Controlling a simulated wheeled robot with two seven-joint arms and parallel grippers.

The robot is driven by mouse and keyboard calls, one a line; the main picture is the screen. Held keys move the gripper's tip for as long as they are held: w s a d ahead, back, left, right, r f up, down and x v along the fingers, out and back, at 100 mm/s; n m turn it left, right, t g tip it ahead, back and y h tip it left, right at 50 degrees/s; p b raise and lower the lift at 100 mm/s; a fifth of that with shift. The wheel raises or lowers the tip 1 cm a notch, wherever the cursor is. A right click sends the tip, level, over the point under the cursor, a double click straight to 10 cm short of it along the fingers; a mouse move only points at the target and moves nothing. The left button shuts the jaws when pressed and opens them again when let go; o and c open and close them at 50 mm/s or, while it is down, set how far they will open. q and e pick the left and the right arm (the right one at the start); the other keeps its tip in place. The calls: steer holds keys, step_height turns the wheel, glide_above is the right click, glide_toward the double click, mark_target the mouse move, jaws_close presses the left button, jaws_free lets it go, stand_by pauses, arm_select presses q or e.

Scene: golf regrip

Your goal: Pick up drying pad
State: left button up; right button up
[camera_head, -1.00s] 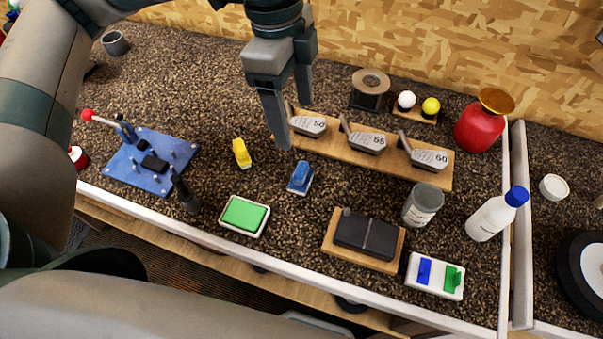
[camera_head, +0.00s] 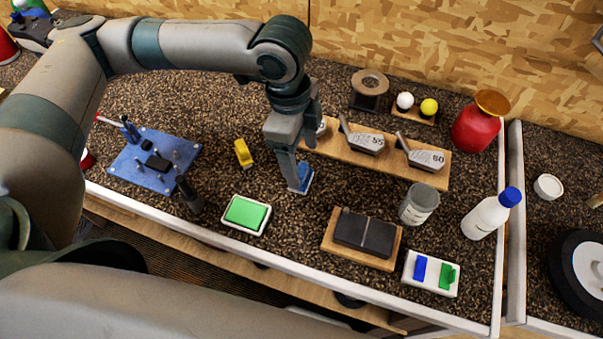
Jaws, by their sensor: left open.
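A small blue block on a pale base (camera_head: 304,177), which may be the drying pad, sits on the dark speckled countertop near the middle. My left gripper (camera_head: 299,183) is open and pointing down at this block. Its fingers hide part of the block, and I cannot tell whether they touch it. A green pad (camera_head: 246,212) lies in a white tray closer to the front edge. My right gripper is not in view.
A wooden rack with club heads (camera_head: 376,156) stands just behind and right of the gripper. A yellow block (camera_head: 243,153) and a blue fixture plate (camera_head: 145,174) are to the left. A wooden board with dark pads (camera_head: 330,242) and a white two-slot holder (camera_head: 437,291) are at front right.

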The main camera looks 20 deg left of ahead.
mark_target(301, 169)
arm_select(q)
steer(key=shift+s+f+p, duration=0.1)
steer(key=shift+f+p, duration=0.2)
steer(key=shift+f, duration=0.15)
step_height(301, 169, down, 3)
steer(key=shift+s+f+p, duration=0.1)
steer(key=shift+s+p, duration=0.05)
steer(key=shift+p, duration=0.45)
steer(key=shift+f, duration=0.6)
steer(key=c, duration=1.1)
